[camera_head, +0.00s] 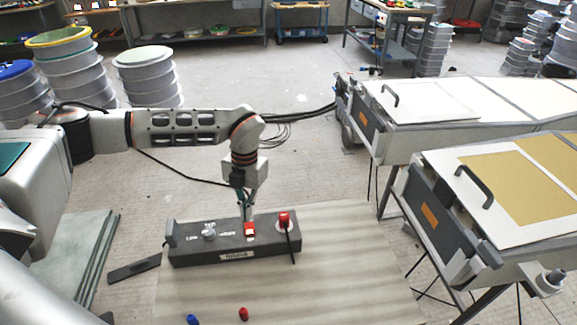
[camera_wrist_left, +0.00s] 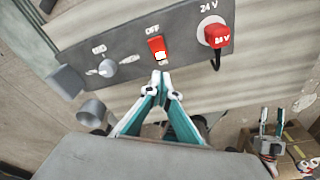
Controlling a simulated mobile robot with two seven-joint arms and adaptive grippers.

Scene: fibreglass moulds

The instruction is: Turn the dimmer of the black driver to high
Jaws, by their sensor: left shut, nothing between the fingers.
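The black driver (camera_head: 190,252) is a long dark box lying on the mat. Its grey dimmer knob (camera_head: 209,231) sits on the left part of the top; it also shows in the left wrist view (camera_wrist_left: 107,68). LOW is printed to its left; its exact setting is too small to tell. A red rocker switch (camera_wrist_left: 155,44), marked OFF and ON, sits right of the knob. My left gripper (camera_wrist_left: 161,78) is shut and empty, its tips close to the ON end; contact is unclear. My right gripper (camera_wrist_left: 272,112) shows only in the wrist view, fingers apart.
A red 24 V plug (camera_head: 284,218) with a black cable stands at the driver's right end. Blue (camera_head: 192,320) and red (camera_head: 243,314) small pieces lie in front on the mat (camera_head: 340,270). Mould tables (camera_head: 470,250) stand right, stacked buckets (camera_head: 148,80) behind left.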

